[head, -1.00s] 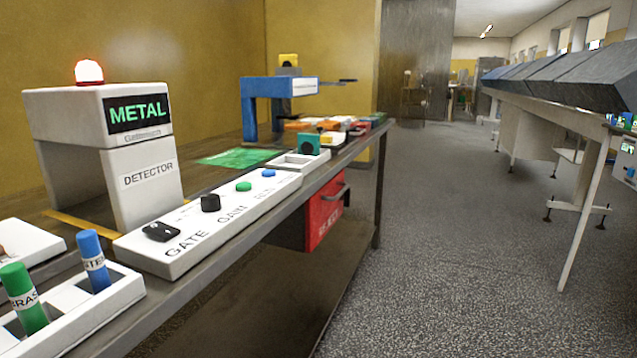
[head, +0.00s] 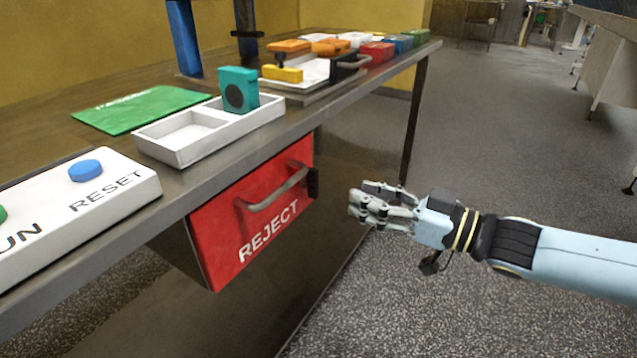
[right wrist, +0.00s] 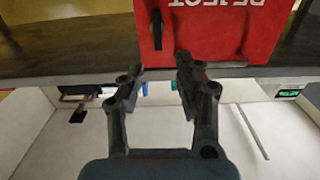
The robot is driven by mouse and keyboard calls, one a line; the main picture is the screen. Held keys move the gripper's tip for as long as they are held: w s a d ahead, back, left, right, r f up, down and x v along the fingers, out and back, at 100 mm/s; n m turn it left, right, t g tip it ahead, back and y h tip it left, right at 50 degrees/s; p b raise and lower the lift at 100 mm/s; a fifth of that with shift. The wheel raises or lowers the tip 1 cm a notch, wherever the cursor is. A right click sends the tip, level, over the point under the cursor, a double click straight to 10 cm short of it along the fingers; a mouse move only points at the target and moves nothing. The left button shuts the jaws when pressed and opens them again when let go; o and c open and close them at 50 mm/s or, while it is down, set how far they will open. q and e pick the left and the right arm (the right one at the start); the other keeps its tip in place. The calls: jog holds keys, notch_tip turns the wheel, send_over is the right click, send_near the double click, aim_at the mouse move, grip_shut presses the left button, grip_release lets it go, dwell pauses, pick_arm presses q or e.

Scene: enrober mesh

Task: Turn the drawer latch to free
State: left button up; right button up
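The red REJECT drawer (head: 235,228) hangs under the bench, with a grey bar handle (head: 275,190) on its front. A small dark latch (head: 314,183) sits at the drawer's right edge, close to the handle's end. My right gripper (head: 360,205) is to the right of the latch, apart from it and empty. In the right wrist view the drawer (right wrist: 215,30) appears upside down, and a dark piece that looks like the latch (right wrist: 157,29) lies ahead of the parted fingers (right wrist: 158,72). My left gripper is not in view.
The steel bench edge (head: 345,112) runs above the drawer. On the bench are a white button panel (head: 120,175), a white divided tray (head: 180,152), a teal block (head: 238,90) and a green mat (head: 140,108). The floor (head: 500,130) right of the bench is clear around my arm.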

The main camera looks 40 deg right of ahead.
aim_at(317, 178)
jog(key=b+x, duration=0.1)
jog(key=x, duration=0.4)
jog(key=shift+w+d+f+b, duration=0.1)
jog(key=shift+b, duration=0.3)
jog(key=x, duration=0.3)
jog(key=shift+w, duration=0.2)
jog(key=shift+w+a, duration=0.25)
jog(key=shift+w, duration=0.3)
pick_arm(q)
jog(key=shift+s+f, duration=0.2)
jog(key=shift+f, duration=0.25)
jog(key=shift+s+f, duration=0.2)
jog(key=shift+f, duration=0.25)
pick_arm(e)
jog(key=shift+w+a, duration=0.1)
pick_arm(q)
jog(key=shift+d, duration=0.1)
pick_arm(e)
grip_shut()
